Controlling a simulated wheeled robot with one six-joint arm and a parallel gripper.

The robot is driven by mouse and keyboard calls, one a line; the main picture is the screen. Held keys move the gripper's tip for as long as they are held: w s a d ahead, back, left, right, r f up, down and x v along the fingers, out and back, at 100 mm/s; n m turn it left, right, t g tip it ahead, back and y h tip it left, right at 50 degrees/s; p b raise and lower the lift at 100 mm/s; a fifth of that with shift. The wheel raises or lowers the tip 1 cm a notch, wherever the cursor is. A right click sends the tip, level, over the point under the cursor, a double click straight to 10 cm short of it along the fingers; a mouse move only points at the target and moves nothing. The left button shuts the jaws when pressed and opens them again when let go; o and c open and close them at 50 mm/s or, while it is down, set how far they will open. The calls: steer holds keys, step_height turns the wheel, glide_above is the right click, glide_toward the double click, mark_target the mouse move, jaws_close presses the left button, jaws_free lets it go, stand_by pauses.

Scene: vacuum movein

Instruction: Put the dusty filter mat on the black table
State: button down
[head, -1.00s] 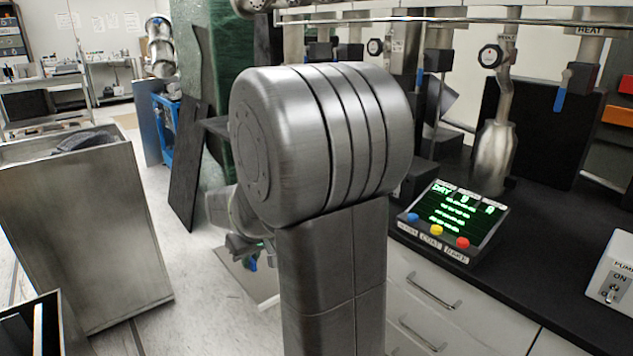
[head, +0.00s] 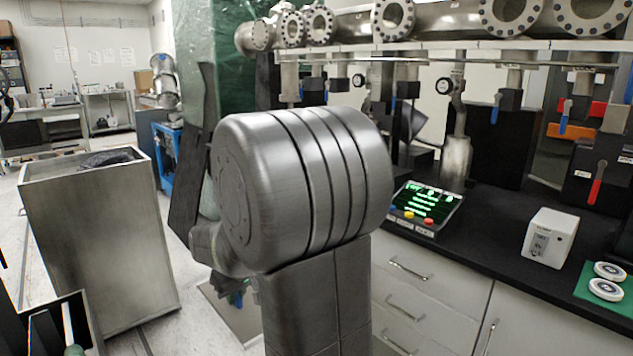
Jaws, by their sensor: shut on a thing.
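My gripper (head: 238,292) shows only in part, low behind my own large grey arm joint. It appears shut on a pale, flat panel with a thin brownish edge, which looks like the dusty filter mat (head: 226,318). The panel is held low over the floor, left of the drawers. My arm hides its right part, and the dust on it is too small to tell. The black table (head: 490,218) is the long dark worktop on white drawers at the right, apart from the panel.
A tall metal bin (head: 95,230) with dark grey stuff inside stands at the left. The worktop carries a lit button console (head: 425,208), a white switch box (head: 550,238) and a green mat (head: 597,290) with two white discs. Pipes and valves hang above its back.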

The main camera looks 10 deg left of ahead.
steer(key=shift+w+f, duration=0.15)
steer(key=shift+w, duration=0.25)
